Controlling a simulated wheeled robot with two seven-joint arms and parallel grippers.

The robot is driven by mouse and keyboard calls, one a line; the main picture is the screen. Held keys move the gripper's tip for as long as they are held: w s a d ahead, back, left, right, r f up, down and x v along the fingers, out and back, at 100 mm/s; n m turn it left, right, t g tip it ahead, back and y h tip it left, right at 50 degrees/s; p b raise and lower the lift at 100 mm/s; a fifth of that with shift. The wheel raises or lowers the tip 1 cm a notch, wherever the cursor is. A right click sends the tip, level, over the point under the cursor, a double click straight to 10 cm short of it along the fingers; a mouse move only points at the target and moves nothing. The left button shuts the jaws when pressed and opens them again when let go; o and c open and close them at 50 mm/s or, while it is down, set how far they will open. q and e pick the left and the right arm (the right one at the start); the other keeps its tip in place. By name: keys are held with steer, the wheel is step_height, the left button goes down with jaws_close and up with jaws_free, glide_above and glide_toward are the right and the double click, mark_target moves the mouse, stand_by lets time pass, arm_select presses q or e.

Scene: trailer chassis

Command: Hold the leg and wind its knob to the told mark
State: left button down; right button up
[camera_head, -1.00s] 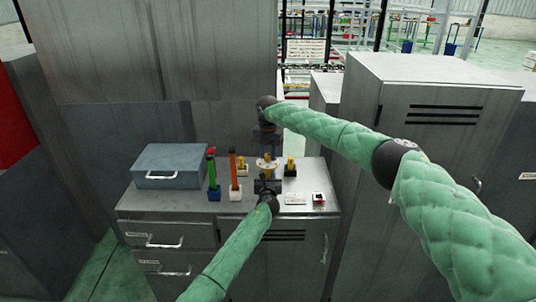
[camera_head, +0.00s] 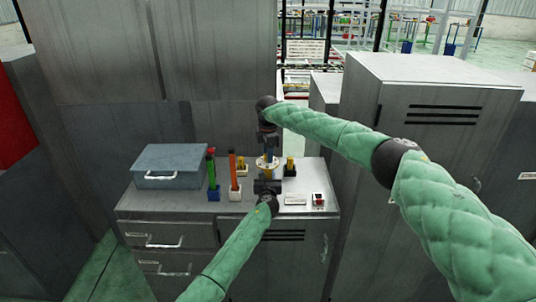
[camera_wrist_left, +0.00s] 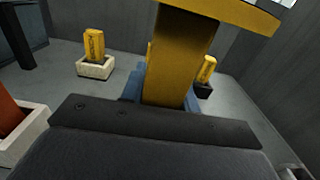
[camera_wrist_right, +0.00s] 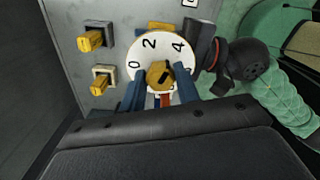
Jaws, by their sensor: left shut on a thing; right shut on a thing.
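The leg is a yellow post (camera_wrist_left: 180,60), upright, with a round plate on top. My left gripper (camera_wrist_left: 162,95) is shut on the post below the plate; it comes from the front in the head view (camera_head: 267,184). The plate's white dial (camera_wrist_right: 184,58) reads 0, 2 and 4 in the right wrist view. The yellow knob (camera_wrist_right: 158,75) sits at the dial's middle with a black pointer mark, apparently toward the side between 2 and 4. My right gripper (camera_wrist_right: 158,88) is shut on the knob from above, and also shows in the head view (camera_head: 268,154).
Yellow pieces stand in a white holder (camera_wrist_left: 95,68) and a black holder (camera_wrist_left: 204,91) behind the leg. A green tool (camera_head: 212,170) and an orange one (camera_head: 233,170) stand left. A grey toolbox (camera_head: 170,167) and a small red-buttoned box (camera_head: 318,200) share the cabinet top.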

steer(key=shift+a+f+m, duration=0.1)
steer(key=shift+f+m, duration=0.1)
steer(key=shift+m, duration=0.3)
stand_by(0.4)
steer(key=o, duration=1)
steer(key=shift+r, duration=0.1)
step_height(320, 180, up, 12)
steer(key=shift+f, duration=0.1)
steer(key=shift+w, duration=0.1)
